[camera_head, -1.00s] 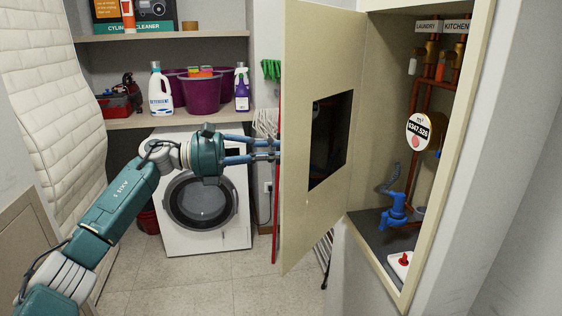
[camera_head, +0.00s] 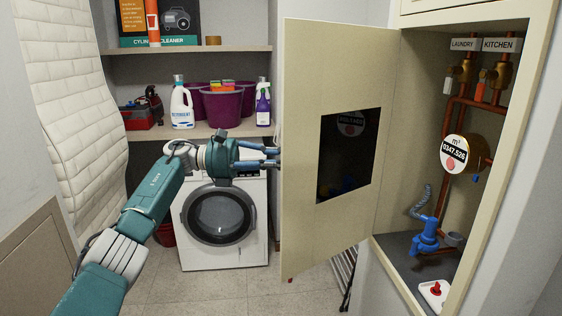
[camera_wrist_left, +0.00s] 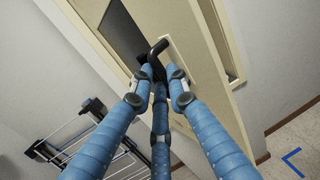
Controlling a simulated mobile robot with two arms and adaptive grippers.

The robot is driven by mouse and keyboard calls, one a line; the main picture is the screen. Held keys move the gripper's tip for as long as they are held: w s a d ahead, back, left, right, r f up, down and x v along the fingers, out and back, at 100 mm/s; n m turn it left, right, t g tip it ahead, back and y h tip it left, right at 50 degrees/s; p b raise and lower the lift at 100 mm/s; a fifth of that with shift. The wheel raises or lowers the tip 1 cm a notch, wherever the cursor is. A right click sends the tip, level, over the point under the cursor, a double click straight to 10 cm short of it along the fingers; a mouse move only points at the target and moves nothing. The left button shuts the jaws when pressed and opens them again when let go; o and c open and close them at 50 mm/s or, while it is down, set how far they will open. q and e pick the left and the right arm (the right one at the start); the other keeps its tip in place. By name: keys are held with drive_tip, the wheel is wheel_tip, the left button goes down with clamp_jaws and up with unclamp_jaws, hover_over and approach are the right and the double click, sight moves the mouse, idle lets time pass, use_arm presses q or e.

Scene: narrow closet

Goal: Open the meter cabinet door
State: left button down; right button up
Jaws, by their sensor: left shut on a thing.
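The cream meter cabinet door (camera_head: 300,170) stands wide open, swung out to the left of the cabinet (camera_head: 460,170), with a dark window (camera_head: 348,155) in it. The meter, copper pipes and a blue valve show inside the cabinet. My left gripper (camera_head: 274,157) is at the door's outer edge, its fingertips partly hidden behind the door. In the left wrist view the blue fingers (camera_wrist_left: 160,80) are closed around a black handle (camera_wrist_left: 157,52) on the door (camera_wrist_left: 190,50). My right gripper is not in view.
A washing machine (camera_head: 222,222) stands behind my left arm, under a shelf (camera_head: 190,133) with detergent and purple buckets. A drying rack (camera_wrist_left: 110,140) is close to the gripper in the wrist view. Tiled floor (camera_head: 235,292) is clear in front.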

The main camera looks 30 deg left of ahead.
use_arm(q)
drive_tip(key=shift+w+d+r, duration=0.15)
drive_tip(key=shift+d+r, duration=0.05)
drive_tip(key=shift+r, duration=0.15)
drive_tip(key=c, duration=2.1)
unclamp_jaws()
drive_tip(key=o, duration=0.4)
drive_tip(key=shift+w+d, duration=0.2)
drive_tip(key=shift+d, duration=0.05)
drive_tip(key=shift+o, duration=0.2)
drive_tip(key=v, duration=1.1)
drive_tip(key=shift+a+f, duration=0.3)
drive_tip(key=shift+a, duration=0.1)
